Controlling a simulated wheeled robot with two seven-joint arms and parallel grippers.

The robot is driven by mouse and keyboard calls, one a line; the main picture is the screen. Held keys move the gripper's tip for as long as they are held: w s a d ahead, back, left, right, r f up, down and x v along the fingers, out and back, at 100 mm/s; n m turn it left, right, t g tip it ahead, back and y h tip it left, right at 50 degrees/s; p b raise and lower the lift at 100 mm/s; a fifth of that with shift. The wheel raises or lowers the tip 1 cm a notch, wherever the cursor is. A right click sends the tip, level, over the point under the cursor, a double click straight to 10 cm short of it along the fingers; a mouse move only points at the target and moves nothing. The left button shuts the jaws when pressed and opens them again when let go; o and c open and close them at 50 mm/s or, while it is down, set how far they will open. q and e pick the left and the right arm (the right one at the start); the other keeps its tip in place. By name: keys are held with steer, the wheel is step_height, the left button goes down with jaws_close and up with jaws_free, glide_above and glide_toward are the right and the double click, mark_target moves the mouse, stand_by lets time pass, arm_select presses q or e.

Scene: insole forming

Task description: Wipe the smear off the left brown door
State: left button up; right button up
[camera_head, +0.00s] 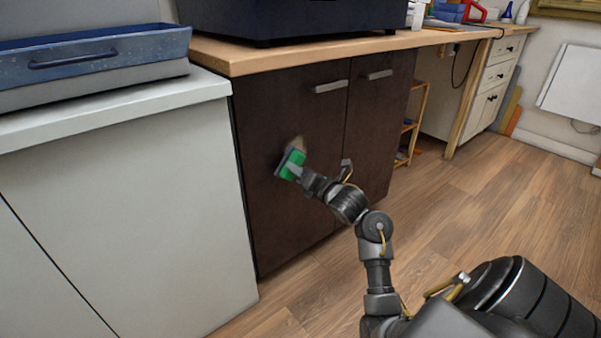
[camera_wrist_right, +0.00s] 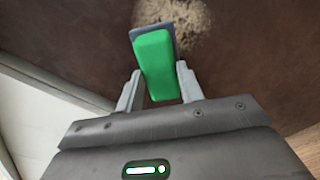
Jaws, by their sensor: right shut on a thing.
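The left brown door (camera_head: 285,215) is shut, with a metal handle (camera_head: 330,86) at its top right. A pale tan smear (camera_head: 298,142) shows on it, just above and behind the sponge. In the right wrist view the smear (camera_wrist_right: 192,22) is a speckled patch at the top. My right gripper (camera_head: 294,171) is shut on a green sponge (camera_wrist_right: 156,65) with a grey-blue pad on its door side. The sponge is at the lower edge of the smear and partly covers it; I cannot tell whether it touches the door. My left gripper is not in view.
The right brown door (camera_head: 372,140) is shut beside it. A wooden counter (camera_head: 300,54) overhangs both doors. A white cabinet (camera_head: 130,205) with a blue tray (camera_head: 95,60) stands close on the left. Wooden floor (camera_head: 470,205) is free on the right.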

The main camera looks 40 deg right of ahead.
steer(key=shift+w+b, duration=0.5)
steer(key=shift+w, duration=0.3)
stand_by(0.4)
steer(key=shift+s+d, duration=0.1)
steer(key=shift+d, duration=1.95)
steer(key=shift+d+b, duration=0.5)
steer(key=shift+d, duration=1.55)
steer(key=shift+r, duration=0.15)
steer(key=shift+r+p, duration=0.7)
steer(key=shift+r, duration=0.1)
steer(key=shift+f, duration=0.1)
